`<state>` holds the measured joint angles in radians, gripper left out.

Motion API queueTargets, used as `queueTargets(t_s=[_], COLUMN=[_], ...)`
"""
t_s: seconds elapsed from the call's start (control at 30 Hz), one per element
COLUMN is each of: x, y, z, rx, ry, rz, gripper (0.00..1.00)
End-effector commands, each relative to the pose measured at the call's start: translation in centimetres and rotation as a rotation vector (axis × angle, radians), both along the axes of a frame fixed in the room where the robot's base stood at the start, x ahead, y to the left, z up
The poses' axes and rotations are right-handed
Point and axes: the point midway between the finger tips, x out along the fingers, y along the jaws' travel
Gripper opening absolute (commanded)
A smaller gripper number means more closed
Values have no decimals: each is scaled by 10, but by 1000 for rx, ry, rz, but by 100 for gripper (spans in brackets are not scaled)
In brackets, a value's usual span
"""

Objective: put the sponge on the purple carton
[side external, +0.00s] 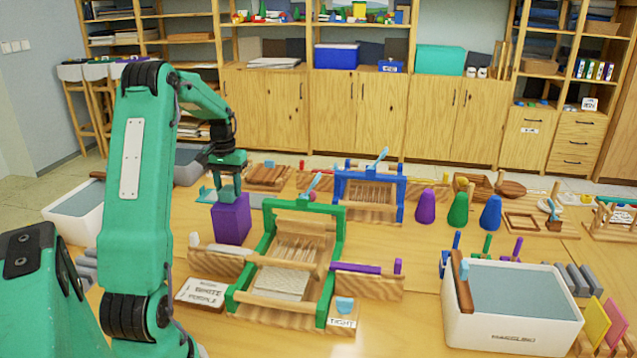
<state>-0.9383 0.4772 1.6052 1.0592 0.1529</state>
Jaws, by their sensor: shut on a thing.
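The purple carton (231,222) stands upright on the table, left of the green loom. My gripper (229,190) is directly above the carton, pointing down, with its tips at about the height of the carton's top. It is shut on a small teal piece, which I take to be the sponge (229,195). The jaws hide much of the sponge, and its colour blends with them. I cannot tell whether the sponge touches the carton's top.
The green loom (337,250) stands close to the carton's right, with a blue loom (403,192) behind. White water basins (515,330) stand at the front right and left. Purple, green and blue cones (425,206) stand to the right. A white sign (202,293) lies in front.

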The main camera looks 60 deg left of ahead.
Motion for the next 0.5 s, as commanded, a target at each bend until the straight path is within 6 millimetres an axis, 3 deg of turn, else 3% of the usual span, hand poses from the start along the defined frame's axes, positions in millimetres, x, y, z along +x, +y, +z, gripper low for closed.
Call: queueTargets(t_s=[0.47, 0.5], x=[0, 0], y=[0, 0], z=[-6, -6], rx=[-1, 0], ry=[1, 0], rz=[0, 0], gripper=[19, 44])
